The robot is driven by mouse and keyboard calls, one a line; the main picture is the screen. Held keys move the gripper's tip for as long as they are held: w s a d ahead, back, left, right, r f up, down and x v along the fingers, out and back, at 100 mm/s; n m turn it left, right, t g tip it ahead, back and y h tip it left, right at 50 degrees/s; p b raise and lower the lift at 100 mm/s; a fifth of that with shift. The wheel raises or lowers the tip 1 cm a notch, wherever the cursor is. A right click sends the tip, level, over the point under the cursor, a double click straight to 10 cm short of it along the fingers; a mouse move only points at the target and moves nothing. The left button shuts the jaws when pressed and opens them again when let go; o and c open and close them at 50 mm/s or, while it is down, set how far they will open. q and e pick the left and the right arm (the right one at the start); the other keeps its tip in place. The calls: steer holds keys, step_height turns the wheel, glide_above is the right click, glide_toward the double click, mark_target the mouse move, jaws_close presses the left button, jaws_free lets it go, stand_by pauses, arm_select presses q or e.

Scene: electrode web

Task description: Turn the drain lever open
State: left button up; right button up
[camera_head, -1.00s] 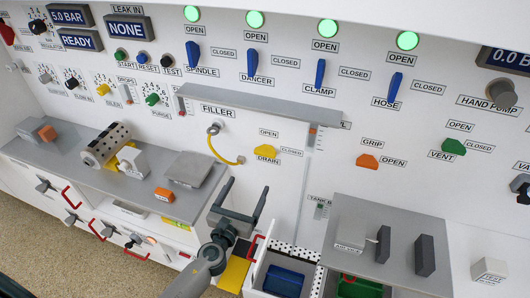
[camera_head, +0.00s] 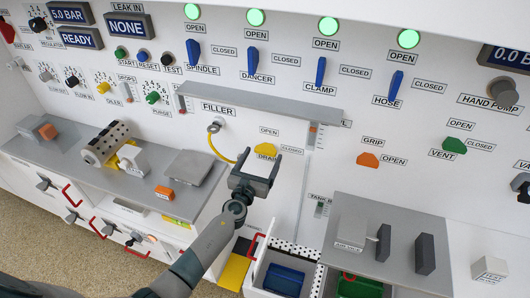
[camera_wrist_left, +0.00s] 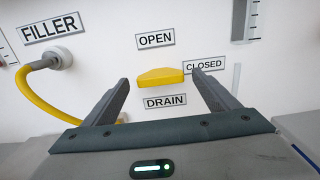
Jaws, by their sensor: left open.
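The yellow drain lever (camera_wrist_left: 160,77) sits on the white panel, above the DRAIN label, with OPEN above it and CLOSED to its right. Its pointed end lies to the right, toward CLOSED. In the head view the lever (camera_head: 267,148) shows just above my left gripper (camera_head: 261,166). My left gripper is open and empty. In the left wrist view its two fingers (camera_wrist_left: 160,88) reach toward the panel on either side of the lever, and I see no contact. My right gripper is not in view.
A yellow filler hose (camera_wrist_left: 45,100) curves from its port left of the lever. A grey shelf (camera_head: 260,103) juts out above. The orange grip lever (camera_head: 367,160) is to the right. An open drawer with a blue block (camera_head: 284,280) lies below.

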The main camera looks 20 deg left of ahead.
mark_target(264, 153)
arm_select(q)
steer(key=shift+w+b, duration=0.3)
steer(key=shift+w, duration=1.5)
steer(key=c, duration=1.1)
